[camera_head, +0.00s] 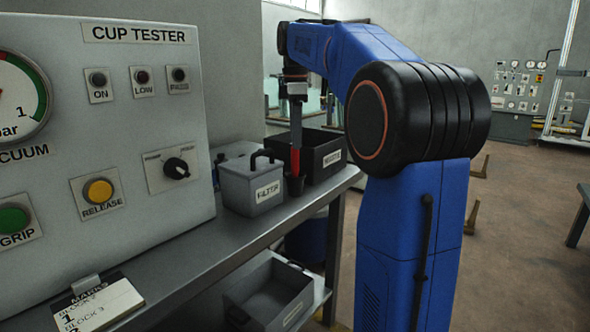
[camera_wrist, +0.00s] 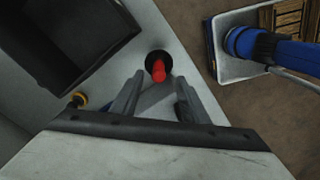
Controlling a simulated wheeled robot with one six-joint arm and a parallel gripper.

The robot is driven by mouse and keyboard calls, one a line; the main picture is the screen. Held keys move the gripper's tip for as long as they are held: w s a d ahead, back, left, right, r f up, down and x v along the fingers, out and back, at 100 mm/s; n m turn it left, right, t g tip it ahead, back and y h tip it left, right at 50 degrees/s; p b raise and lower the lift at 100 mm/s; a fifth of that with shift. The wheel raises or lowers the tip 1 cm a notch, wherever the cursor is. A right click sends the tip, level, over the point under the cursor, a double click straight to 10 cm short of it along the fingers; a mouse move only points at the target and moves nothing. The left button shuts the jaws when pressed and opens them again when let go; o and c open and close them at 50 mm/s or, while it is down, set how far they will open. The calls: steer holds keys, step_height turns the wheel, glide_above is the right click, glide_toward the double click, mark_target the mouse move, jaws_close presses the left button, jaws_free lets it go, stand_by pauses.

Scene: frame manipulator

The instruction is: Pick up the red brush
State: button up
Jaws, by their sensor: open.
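The red brush (camera_head: 295,162) stands upright at the bench's right end, beside the dark bin. Its lower end is in or on a small black base (camera_head: 295,186). In the wrist view the red brush (camera_wrist: 158,70) is seen nearly end-on, with black around its far end. My gripper (camera_head: 296,142) points down right above the brush. In the wrist view my gripper (camera_wrist: 160,84) is open, and the red tip lies between the fingertips or just beyond them. I cannot tell which. Neither finger visibly touches it.
A grey box marked FILTER (camera_head: 252,187) and a dark open bin (camera_head: 325,160) stand close to the brush. The CUP TESTER panel (camera_head: 110,120) fills the left. A lower shelf holds a grey tray (camera_head: 270,297). The floor (camera_head: 530,225) at the right is mostly clear.

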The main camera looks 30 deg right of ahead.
mark_target(295, 157)
steer(key=shift+w+f, duration=0.1)
steer(key=shift+f, duration=3.3)
jaws_close()
